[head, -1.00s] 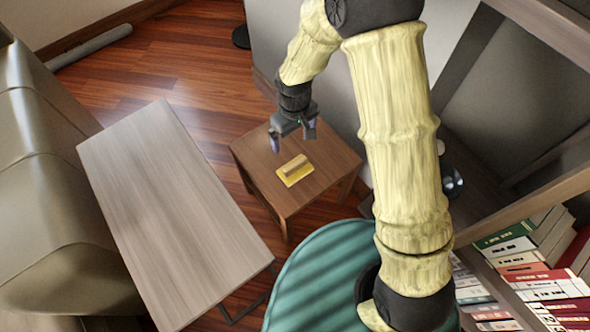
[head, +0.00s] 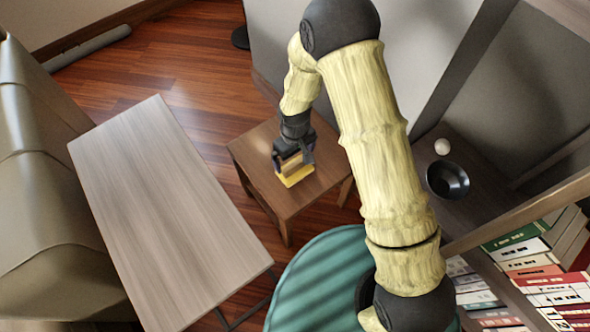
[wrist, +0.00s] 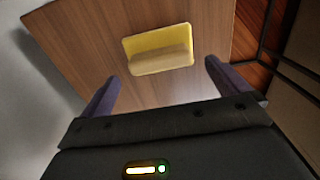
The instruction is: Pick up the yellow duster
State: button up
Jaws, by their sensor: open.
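The yellow duster (head: 297,178) lies on the small brown side table (head: 323,187), with a wooden block handle on top of its yellow pad. My gripper (head: 292,157) hangs over the duster in the head view and hides part of it. In the wrist view the whole duster (wrist: 158,48) shows ahead of my gripper (wrist: 160,82), roughly between the lines of the two fingers. The fingers are spread wide, with nothing between them.
A longer grey-brown table (head: 165,210) stands left of the side table, beside a sofa (head: 45,210). At right, a shelf holds a dark bowl (head: 448,180), a white ball (head: 442,146) and several books (head: 550,290). The side table's top is otherwise clear.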

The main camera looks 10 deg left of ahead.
aim_at(295, 163)
notch_tip(295, 163, down, 5)
jog(key=shift+f+b, duration=0.1)
jog(key=shift+b, duration=1.05)
jog(key=c, duration=0.9)
